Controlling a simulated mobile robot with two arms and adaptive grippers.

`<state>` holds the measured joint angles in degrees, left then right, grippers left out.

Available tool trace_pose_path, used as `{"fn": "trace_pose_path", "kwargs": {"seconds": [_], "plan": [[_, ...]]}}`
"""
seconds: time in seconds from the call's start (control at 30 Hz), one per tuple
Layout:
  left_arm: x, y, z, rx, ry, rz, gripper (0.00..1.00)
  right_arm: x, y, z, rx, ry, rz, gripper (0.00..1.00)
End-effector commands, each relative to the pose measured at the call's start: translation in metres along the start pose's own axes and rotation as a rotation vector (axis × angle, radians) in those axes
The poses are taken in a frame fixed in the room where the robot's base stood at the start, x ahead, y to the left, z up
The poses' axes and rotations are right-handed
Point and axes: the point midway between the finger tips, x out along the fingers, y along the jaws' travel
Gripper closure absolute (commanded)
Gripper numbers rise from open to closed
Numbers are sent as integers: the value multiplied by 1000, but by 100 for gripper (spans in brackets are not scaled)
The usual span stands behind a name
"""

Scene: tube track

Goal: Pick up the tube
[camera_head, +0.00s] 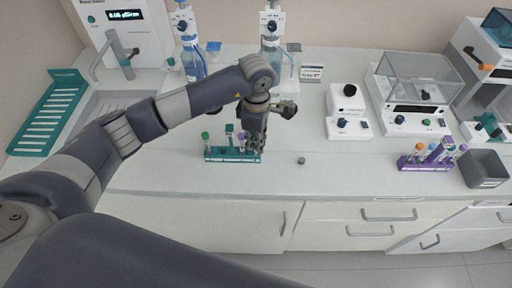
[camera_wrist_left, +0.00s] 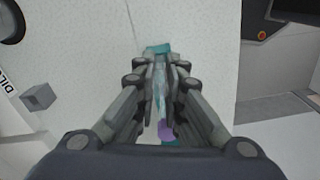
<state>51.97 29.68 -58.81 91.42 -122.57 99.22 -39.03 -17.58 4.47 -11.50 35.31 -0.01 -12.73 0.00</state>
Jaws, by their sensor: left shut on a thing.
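A teal tube rack (camera_head: 222,156) stands on the white counter near its front edge. It holds several tubes, among them a green-capped tube (camera_head: 205,136) at its left end. My left gripper (camera_head: 254,148) points down at the right end of the rack. In the left wrist view its fingers (camera_wrist_left: 162,88) are close together, shut on a clear, pale bluish tube (camera_wrist_left: 160,88). The fingers hide much of this tube, and I cannot tell whether it is clear of the rack. A purple piece (camera_wrist_left: 165,130) shows just beside the fingers. My right gripper is out of view.
A small grey block (camera_head: 301,160) lies right of the teal rack. A purple rack (camera_head: 424,165) with tubes and a grey bin (camera_head: 485,167) stand at the right. A balance (camera_head: 412,95), a small device (camera_head: 347,108) and bottles stand behind. The front middle counter is mostly clear.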

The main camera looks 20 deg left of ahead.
Motion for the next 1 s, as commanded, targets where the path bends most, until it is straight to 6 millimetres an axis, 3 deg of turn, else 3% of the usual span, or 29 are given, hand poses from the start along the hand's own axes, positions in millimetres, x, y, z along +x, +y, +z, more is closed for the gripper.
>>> {"fn": "trace_pose_path", "kwargs": {"seconds": [0.27,0.7,1.0], "plan": [[-7,1,0,0,0,3,100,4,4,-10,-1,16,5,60],[-85,1,0,-1,0,5,100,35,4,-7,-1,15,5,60],[-101,0,0,0,0,0,100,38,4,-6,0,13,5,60]]}}
